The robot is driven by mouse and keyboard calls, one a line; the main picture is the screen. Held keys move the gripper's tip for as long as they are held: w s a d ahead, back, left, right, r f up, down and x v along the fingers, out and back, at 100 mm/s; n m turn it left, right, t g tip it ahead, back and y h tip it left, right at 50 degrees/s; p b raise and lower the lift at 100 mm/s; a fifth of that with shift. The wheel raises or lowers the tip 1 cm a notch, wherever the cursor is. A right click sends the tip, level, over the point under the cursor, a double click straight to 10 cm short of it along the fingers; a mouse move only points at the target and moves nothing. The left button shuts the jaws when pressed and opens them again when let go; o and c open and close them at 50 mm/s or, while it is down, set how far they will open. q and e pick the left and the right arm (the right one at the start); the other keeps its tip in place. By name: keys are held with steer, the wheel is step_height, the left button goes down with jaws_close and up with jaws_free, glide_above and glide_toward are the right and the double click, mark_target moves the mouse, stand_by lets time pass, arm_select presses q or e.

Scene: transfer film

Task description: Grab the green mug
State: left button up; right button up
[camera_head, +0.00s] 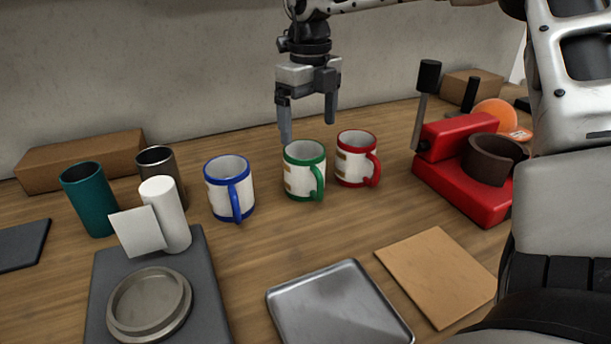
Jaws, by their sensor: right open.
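The green mug (300,181) is white with a green rim and green handle. It stands upright on the wooden table, between the blue mug (219,200) and the red mug (351,168). Its handle faces the front right. My right gripper (308,128) hangs above and just behind the green mug, fingers pointing down. It is open and empty. The left fingertip reaches down near the mug's back rim; I cannot tell whether it touches. My left gripper is not in view.
A red mug press (463,182) stands at the right. A metal tray (338,308) and a tan board (437,275) lie in front. At the left are a teal tumbler (89,200), a dark metal cup, a white roll (165,212) and a grey scale-like plate. A wall closes the back.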

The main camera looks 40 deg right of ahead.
mark_target(308, 152)
steer(key=f, duration=0.3)
steer(key=f+p, duration=0.1)
steer(key=f, duration=0.1)
steer(key=shift+s+a+f, duration=0.3)
steer(key=shift+a, duration=0.05)
steer(key=shift+w+f, duration=0.1)
steer(key=shift+f, duration=0.45)
steer(key=c, duration=1.6)
steer(key=shift+r, duration=0.15)
steer(key=shift+c, duration=0.2)
